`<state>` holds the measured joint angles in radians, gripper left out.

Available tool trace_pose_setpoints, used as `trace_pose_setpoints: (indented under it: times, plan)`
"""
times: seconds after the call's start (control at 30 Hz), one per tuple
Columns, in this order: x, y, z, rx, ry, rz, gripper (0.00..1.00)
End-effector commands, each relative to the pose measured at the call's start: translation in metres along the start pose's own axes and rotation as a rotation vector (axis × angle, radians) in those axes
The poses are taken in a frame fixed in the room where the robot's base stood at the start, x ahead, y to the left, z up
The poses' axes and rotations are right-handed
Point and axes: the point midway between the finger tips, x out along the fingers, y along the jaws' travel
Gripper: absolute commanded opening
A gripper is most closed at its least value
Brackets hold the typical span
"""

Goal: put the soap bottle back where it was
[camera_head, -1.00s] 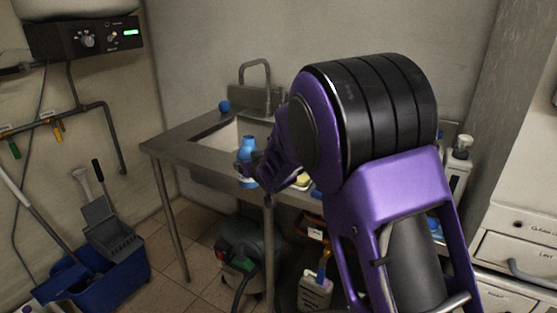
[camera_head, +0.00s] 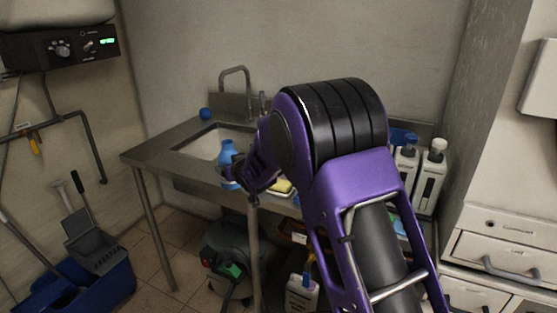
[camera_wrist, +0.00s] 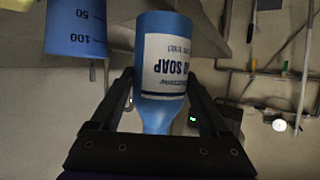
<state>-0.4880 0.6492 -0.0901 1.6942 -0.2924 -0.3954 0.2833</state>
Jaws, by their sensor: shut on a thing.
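The soap bottle (camera_head: 228,152) is blue with a white label and shows just in front of the sink's near side in the head view. In the wrist view the bottle (camera_wrist: 168,62) appears upside down, its label reading SOAP. My gripper (camera_wrist: 160,104) is shut on its narrower end, one finger on each side. In the head view my gripper (camera_head: 240,174) is partly hidden by my own arm. The steel sink table (camera_head: 150,152) stands against the back wall. I cannot tell whether the bottle touches its edge.
A blue container with measuring marks (camera_wrist: 76,30) is close beside the bottle in the wrist view. A yellow sponge (camera_head: 281,186) and white bottles (camera_head: 431,180) are to the right. A blue ball (camera_head: 205,114) sits at the sink's back left. A blue bucket (camera_head: 108,285) stands on the floor.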

Motion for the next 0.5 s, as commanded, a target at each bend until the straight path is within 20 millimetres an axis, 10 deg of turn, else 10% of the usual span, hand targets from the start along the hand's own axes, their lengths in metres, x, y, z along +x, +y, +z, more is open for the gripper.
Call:
trace_pose_setpoints:
  times: [0.5]
  plan:
    - [0.042, 0.126, -0.08, 0.017, 0.005, 0.034, 0.12]
